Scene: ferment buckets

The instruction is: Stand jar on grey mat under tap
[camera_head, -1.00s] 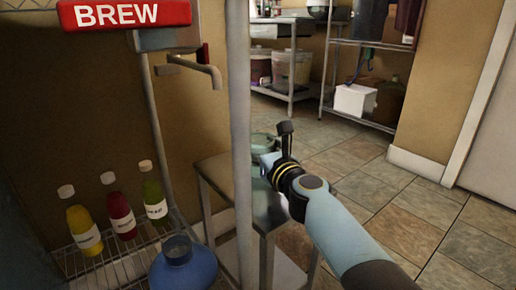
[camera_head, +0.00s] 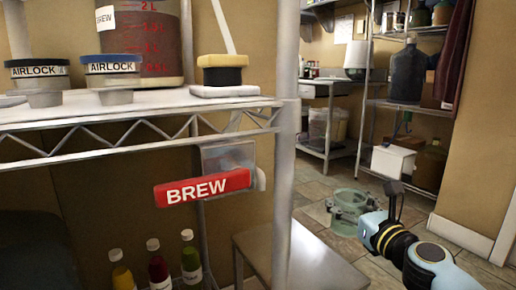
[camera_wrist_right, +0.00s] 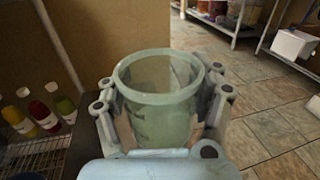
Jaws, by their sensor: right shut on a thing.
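A pale green, open-topped glass jar (camera_head: 346,201) is in my right gripper (camera_head: 349,212), to the right of the shelf post. The right wrist view shows the jar (camera_wrist_right: 158,85) upright, with the fingers of the right gripper (camera_wrist_right: 160,115) closed around its sides. The jar looks empty, though its bottom is hidden. The tap's grey mount (camera_head: 228,157) shows behind the red BREW sign (camera_head: 203,188); its spout is not visible. I cannot make out a grey mat. My left gripper is not in view.
A low stool (camera_head: 310,262) with a bare grey top stands beside the shelf post (camera_head: 286,170). Airlock jars and a brush stand on the upper shelf (camera_head: 130,112). Bottles (camera_head: 157,265) stand below. Tiled floor is open beyond the stool.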

